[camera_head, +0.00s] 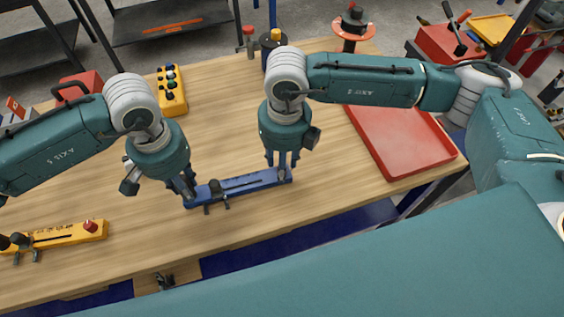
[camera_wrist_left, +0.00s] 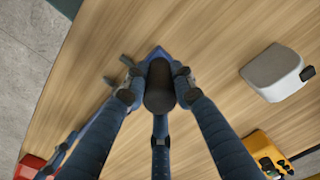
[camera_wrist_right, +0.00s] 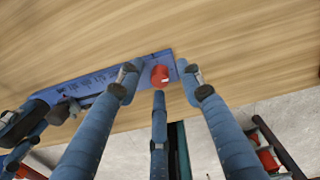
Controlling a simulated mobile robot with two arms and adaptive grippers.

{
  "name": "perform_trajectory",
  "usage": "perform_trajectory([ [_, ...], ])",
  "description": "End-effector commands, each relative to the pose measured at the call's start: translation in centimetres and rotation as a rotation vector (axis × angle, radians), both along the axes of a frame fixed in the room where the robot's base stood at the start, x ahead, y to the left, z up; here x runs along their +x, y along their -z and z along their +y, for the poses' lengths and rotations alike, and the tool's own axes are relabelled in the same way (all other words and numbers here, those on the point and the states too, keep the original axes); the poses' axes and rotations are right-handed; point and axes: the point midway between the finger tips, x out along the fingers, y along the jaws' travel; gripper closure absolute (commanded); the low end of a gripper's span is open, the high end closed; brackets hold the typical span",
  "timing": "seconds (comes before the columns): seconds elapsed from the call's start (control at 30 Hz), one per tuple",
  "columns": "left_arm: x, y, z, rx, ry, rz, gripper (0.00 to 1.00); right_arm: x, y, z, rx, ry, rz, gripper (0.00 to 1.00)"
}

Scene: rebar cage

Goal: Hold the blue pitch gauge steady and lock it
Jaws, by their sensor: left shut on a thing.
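The blue pitch gauge (camera_head: 240,184) is a long slotted bar lying on the wooden bench near its front edge. A dark slider with small pegs (camera_head: 217,196) sits on its front side. My left gripper (camera_head: 188,192) is at the gauge's left end, its fingers closed around a dark cylindrical knob (camera_wrist_left: 160,86) there. My right gripper (camera_head: 282,172) is over the gauge's right end. In the right wrist view its fingers (camera_wrist_right: 163,82) stand apart around a red knob (camera_wrist_right: 160,73), with gaps on both sides. The fingers partly hide both ends of the bar.
A yellow gauge (camera_head: 70,233) lies at the bench's front left. A yellow button box (camera_head: 172,92) and a red tray (camera_head: 400,140) stand farther back. A grey block (camera_wrist_left: 272,74) shows in the left wrist view. The bench between the arms is clear.

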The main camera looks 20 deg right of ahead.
Motion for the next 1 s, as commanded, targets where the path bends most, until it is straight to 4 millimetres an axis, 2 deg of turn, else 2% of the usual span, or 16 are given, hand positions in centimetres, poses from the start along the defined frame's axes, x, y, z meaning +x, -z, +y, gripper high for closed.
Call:
perform_trajectory([
  [0.03, 0.04, -0.07, -0.05, -0.001, 0.000, -0.002, 1.00, 0.00, -0.02, 0.01, 0.000, 0.000, 0.000, 0.73],
  [0.17, 0.04, -0.07, -0.06, -0.001, 0.000, -0.002, 1.00, 0.00, -0.04, 0.01, 0.000, 0.000, 0.000, 0.99],
  [0.2, 0.04, -0.07, -0.06, -0.001, 0.000, -0.002, 1.00, 0.00, -0.04, 0.01, 0.000, -0.001, 0.000, 1.00],
  [0.63, 0.02, -0.06, -0.06, -0.001, 0.001, -0.001, 1.00, 0.01, -0.07, 0.03, 0.000, -0.073, 0.000, 1.00],
  [1.0, 0.01, -0.06, -0.04, -0.001, 0.001, -0.001, 1.00, 0.06, -0.10, 0.11, 0.001, -0.366, -0.001, 1.00],
])
